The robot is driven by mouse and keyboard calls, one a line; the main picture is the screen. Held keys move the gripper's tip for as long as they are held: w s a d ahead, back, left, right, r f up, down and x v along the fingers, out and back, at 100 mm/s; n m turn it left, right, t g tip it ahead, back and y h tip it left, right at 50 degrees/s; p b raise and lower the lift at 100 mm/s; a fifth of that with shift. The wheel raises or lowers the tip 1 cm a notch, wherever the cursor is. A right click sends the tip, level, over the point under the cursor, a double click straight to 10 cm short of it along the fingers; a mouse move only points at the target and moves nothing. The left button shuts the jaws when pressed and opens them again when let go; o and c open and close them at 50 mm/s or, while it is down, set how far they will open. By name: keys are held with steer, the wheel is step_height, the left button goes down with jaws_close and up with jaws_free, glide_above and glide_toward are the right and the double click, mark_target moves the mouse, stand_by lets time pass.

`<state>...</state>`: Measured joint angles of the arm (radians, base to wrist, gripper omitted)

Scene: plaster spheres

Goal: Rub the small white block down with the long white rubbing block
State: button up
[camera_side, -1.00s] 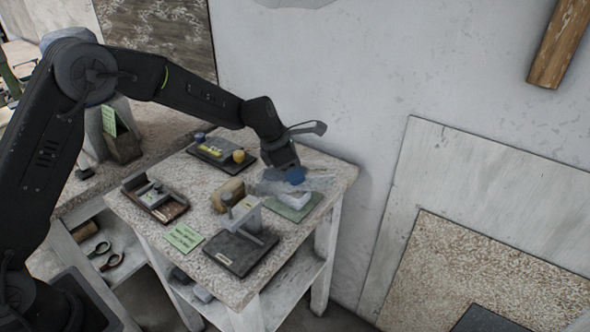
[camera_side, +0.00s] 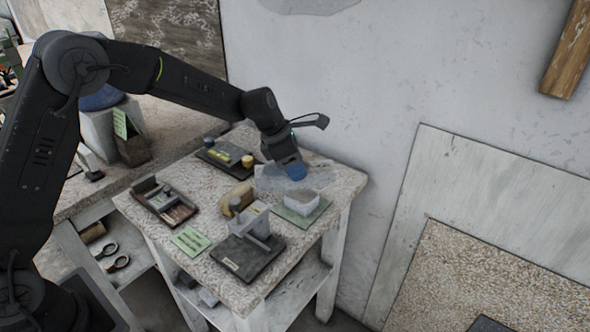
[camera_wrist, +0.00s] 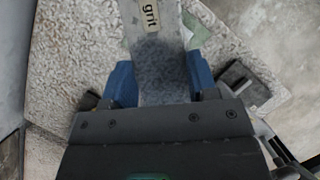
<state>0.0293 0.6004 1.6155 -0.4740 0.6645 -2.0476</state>
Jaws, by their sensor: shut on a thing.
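My gripper (camera_side: 291,170) has blue fingers and is shut on the long rubbing block (camera_side: 268,182), a pale grey slab held roughly level. In the wrist view the gripper (camera_wrist: 161,82) has one finger on each side of the block (camera_wrist: 158,50), which bears a "grit" label and has a darker speckled grey part between the fingers. I cannot tell whether the two blocks touch. In the wrist view the long block hides the small one.
The speckled table (camera_side: 222,274) also carries a grey clamp stand on a dark plate (camera_side: 247,258), a green note (camera_side: 189,241), a tan block (camera_side: 237,195), a tray (camera_side: 166,203) and a dark board with yellow pieces (camera_side: 222,158). A wall stands close behind.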

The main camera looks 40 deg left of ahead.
steer(key=shift+r, duration=0.3)
steer(key=shift+r, duration=2)
